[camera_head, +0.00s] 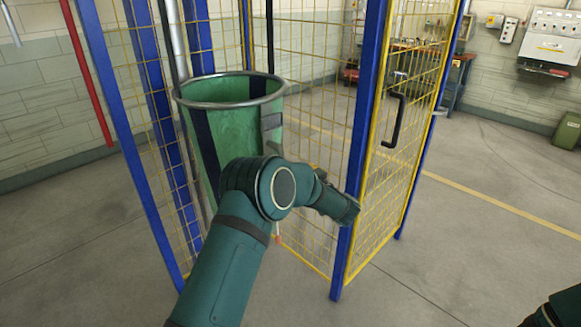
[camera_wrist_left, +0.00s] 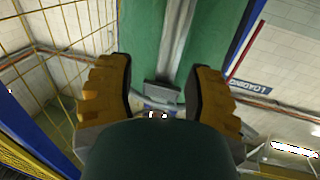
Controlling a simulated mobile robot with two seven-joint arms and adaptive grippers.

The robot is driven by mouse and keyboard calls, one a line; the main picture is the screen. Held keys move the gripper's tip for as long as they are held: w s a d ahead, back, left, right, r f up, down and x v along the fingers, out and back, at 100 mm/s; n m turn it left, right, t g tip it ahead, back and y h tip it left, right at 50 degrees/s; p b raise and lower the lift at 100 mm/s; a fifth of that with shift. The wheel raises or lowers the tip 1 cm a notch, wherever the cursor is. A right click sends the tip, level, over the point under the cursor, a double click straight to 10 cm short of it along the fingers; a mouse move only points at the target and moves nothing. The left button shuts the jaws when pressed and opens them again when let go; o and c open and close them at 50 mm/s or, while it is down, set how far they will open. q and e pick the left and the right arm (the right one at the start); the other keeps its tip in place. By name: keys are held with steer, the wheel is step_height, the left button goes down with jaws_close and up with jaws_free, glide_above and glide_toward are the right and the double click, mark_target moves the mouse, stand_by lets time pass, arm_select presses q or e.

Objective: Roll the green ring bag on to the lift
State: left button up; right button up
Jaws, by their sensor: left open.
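The green ring bag (camera_head: 235,135) hangs upright and open-topped under a grey metal ring, with a dark vertical strap and a grey patch. It stands amid the lift cage, which has blue posts (camera_head: 367,110) and yellow mesh; whether it is fully inside I cannot tell. My left arm crosses in front of the bag's lower part, and its gripper is largely hidden in the head view. In the left wrist view my left gripper (camera_wrist_left: 158,82) is open, its yellow fingers either side of the green bag (camera_wrist_left: 141,35) and a grey tab. Contact is unclear.
A yellow mesh door (camera_head: 400,150) with a black handle (camera_head: 395,120) is at the cage's right. A red pole (camera_head: 86,70) stands at left. A workbench (camera_head: 455,85) and a green bin (camera_head: 568,130) are at the back. The floor to the right is clear.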

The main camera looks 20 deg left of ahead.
arm_select(q)
steer(key=shift+v, duration=1.6)
steer(key=s+d+f+m+h, duration=0.4)
steer(key=s+f+h, duration=0.25)
steer(key=f, duration=0.35)
steer(key=s+d+f+m+h, duration=0.35)
steer(key=s+f+h, duration=0.3)
steer(key=f, duration=0.35)
steer(key=s+d+f+g+h, duration=0.2)
steer(key=s, duration=0.5)
steer(key=s+d+f+m+g+h, duration=0.1)
steer(key=s+d+f+g+h, duration=0.1)
steer(key=s, duration=0.6)
steer(key=s+d+f+m+g+h, duration=0.1)
steer(key=s+g, duration=0.3)
steer(key=s, duration=0.4)
steer(key=shift+s+d+f+h, duration=0.25)
steer(key=shift+d+f+h, duration=0.2)
steer(key=shift+d, duration=0.4)
steer(key=shift+o, duration=0.3)
